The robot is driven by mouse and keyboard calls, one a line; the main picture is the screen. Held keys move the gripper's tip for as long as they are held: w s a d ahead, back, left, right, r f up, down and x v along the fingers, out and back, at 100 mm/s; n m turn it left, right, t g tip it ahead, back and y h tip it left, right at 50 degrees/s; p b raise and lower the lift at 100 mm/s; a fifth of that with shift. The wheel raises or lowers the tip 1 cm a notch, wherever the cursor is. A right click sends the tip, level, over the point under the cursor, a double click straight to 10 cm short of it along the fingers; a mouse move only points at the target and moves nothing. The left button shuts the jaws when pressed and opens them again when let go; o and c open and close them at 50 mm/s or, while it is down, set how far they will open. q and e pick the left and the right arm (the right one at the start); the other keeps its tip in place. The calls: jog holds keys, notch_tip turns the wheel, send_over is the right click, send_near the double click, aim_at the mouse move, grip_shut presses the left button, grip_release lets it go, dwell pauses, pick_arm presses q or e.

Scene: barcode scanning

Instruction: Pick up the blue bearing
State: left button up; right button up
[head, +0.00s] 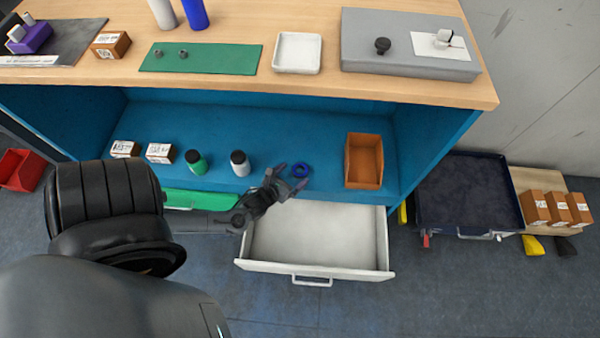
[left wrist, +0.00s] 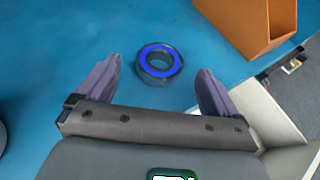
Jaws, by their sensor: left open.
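The blue bearing (head: 301,170) is a small ring lying flat on the blue shelf (head: 290,125), near its front edge. In the left wrist view the bearing (left wrist: 160,63) has a bright blue face and a dark rim. My left gripper (head: 288,180) is open and empty, just short of the bearing. In the left wrist view the bearing lies ahead of and between the two fingertips (left wrist: 158,75), not touching either finger. My right gripper is not in view.
An orange bin (head: 363,185) stands right of the bearing. An open white drawer (head: 318,240) sticks out below the shelf. The worktop (head: 310,85) overhangs the shelf.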

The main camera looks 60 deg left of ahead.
aim_at(299, 170)
pick_arm(q)
jog(key=shift+b+x, duration=0.7)
jog(key=shift+x, duration=0.55)
jog(key=shift+w+a+f, duration=0.1)
jog(key=shift+w, duration=0.2)
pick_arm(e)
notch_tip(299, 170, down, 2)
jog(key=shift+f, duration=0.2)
pick_arm(q)
jog(key=shift+s, duration=0.1)
jog(key=c, duration=1.2)
jog(key=shift+c, duration=0.4)
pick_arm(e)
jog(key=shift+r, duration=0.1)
